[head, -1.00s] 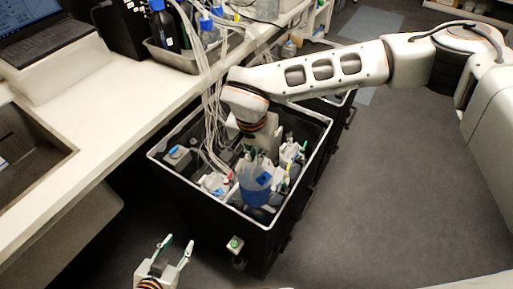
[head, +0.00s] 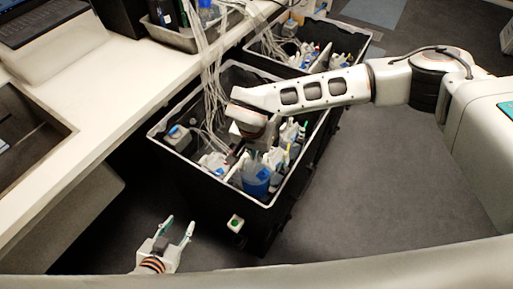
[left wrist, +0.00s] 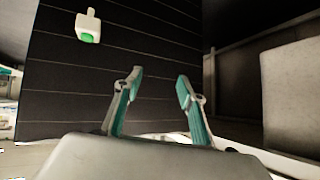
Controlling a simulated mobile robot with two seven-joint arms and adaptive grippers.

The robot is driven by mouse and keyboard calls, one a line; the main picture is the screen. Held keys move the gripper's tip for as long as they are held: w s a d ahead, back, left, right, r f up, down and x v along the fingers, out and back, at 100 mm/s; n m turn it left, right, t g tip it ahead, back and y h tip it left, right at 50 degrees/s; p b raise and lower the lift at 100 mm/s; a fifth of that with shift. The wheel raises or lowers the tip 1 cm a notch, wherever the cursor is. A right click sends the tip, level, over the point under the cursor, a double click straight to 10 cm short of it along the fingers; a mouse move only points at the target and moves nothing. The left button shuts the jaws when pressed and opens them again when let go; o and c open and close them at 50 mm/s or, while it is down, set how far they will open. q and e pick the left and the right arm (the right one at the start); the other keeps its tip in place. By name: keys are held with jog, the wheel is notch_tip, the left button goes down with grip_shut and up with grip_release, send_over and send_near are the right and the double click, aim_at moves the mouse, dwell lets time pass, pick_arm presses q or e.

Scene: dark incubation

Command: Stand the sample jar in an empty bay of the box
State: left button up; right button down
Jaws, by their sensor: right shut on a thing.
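The sample jar (head: 256,183), a clear jar with blue contents and a blue label, is in the near right part of the black box (head: 168,154). My right gripper (head: 262,160) reaches down over the box and is shut on the jar's top. The jar looks roughly upright and its lower part is within the box's rim. Its base is hidden, so I cannot tell whether it touches the floor of a bay. My left gripper (head: 178,228) is open and empty, in front of the box; its fingers show in the left wrist view (left wrist: 158,88).
Several bottles and fittings fill other parts of the box, and tubes (head: 207,90) run down into it from the bench (head: 97,85). A second black box (head: 358,50) with bottles stands behind. A green button (head: 235,223) sits on the near box's front. The floor at right is clear.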

aim_at(256, 167)
jog(key=shift+a+f, duration=0.1)
jog(key=shift+f, duration=0.7)
notch_tip(256, 167, down, 2)
jog(key=shift+f+b, duration=0.25)
jog(key=shift+b, duration=0.25)
jog(key=shift+f, duration=0.45)
jog(key=shift+f+b, duration=0.7)
jog(key=shift+f, duration=0.05)
jog(key=shift+f+b, duration=0.3)
jog(key=shift+f, duration=0.15)
notch_tip(256, 167, down, 2)
jog(key=shift+f+b, duration=0.15)
jog(key=shift+b, duration=0.65)
jog(key=shift+f+b, duration=0.4)
jog(key=shift+f, duration=0.25)
jog(key=shift+w+r, duration=0.1)
jog(key=shift+r, duration=0.1)
pick_arm(q)
jog(key=shift+w+d+f+h, duration=0.25)
jog(key=shift+d+f, duration=0.2)
jog(key=shift+f, duration=0.2)
jog(key=shift+w+d+f+h, duration=0.2)
jog(key=shift+d+f, duration=0.2)
jog(key=shift+f, duration=0.2)
